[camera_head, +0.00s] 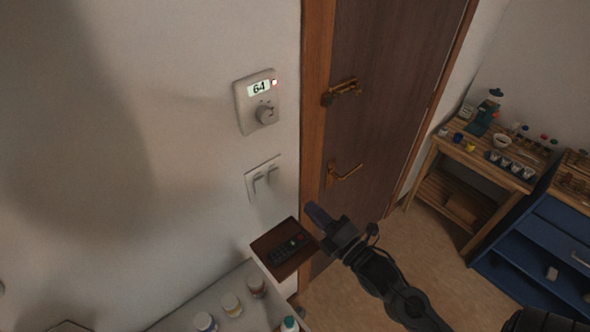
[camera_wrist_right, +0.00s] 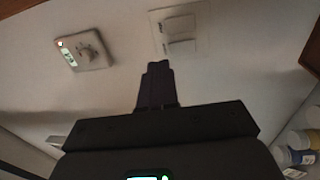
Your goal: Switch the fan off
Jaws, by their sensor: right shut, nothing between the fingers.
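No fan shows in either view. A pale thermostat-like unit (camera_head: 243,105) with a lit "64" display, a small red light and a round knob is on the wall left of the door. Below it is a white plate with two switches (camera_head: 263,178). In the right wrist view the switch plate (camera_wrist_right: 205,27) is just beyond my fingertips, and the dial unit (camera_wrist_right: 92,62) is to the left. My right gripper (camera_head: 312,209) is shut and empty, right of and below the switch plate, apart from it in the head view. My left gripper is out of view.
A red-brown box top (camera_head: 262,244) with a dark remote (camera_head: 287,250) lies below the switches. Several bottles stand on a pale surface (camera_head: 190,298). The brown door (camera_head: 385,100) has brass handles. A wooden workbench (camera_head: 440,147) and blue cabinet (camera_head: 530,243) are at the right.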

